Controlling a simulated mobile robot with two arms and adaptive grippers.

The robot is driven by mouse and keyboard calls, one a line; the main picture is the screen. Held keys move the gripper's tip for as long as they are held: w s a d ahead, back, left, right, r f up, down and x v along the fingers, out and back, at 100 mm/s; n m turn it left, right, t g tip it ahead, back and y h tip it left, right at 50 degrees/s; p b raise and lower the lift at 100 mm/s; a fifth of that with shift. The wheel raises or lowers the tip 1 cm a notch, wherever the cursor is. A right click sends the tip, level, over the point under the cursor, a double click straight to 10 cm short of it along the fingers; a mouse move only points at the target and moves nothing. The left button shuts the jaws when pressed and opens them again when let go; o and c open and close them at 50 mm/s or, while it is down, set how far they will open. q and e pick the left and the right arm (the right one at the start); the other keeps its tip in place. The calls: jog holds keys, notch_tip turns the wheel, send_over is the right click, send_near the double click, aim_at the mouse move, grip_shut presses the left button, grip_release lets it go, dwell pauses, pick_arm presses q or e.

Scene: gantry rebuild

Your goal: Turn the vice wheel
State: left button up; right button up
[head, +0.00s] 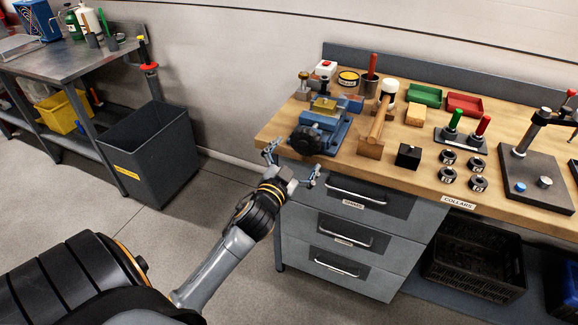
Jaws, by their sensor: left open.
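The blue vice (327,122) stands on the wooden workbench near its left end. Its black wheel (306,141) faces the front edge of the bench, toward my arm. A yellowish block (324,104) sits at the top of the vice, between or on its jaws; I cannot tell which. My left gripper (292,164) is open and empty, its two fingers spread wide. It is in front of the bench's left front corner, just below the wheel in the picture, and appears apart from it. My right gripper is not in view.
A wooden mallet (377,125) stands right of the vice, with a black block (408,156) and several dark collars (448,157) beyond. Drawers (345,240) are under the bench. A grey bin (150,150) stands left; the floor between is clear.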

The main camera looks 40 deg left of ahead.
pick_arm(q)
jog(key=v, duration=0.6)
jog(key=shift+f, duration=0.1)
dwell(0.3)
notch_tip(320, 180, down, 22)
jog(key=s+d+g+h, duration=0.1)
jog(key=d+g, duration=0.1)
jog(key=g, duration=0.3)
jog(key=s+d+f+g+h, duration=0.15)
jog(key=s+f, duration=0.25)
jog(key=f, duration=0.5)
jog(key=s+d+f+g, duration=0.25)
jog(key=s+f, duration=0.25)
jog(key=f, duration=0.3)
jog(key=s+d+f+g, duration=0.1)
jog(key=s+f+g, duration=0.1)
jog(key=s+f, duration=0.4)
jog(key=s+d+f+g+h, duration=0.1)
jog(key=s+f, duration=0.6)
jog(key=s, duration=0.7)
jog(key=s+d+f+g, duration=0.3)
jog(key=s+f, duration=0.3)
jog(key=s, duration=0.5)
jog(key=shift+d+f+g, duration=0.25)
jog(key=shift+f+g, duration=0.15)
jog(key=shift+g, duration=0.4)
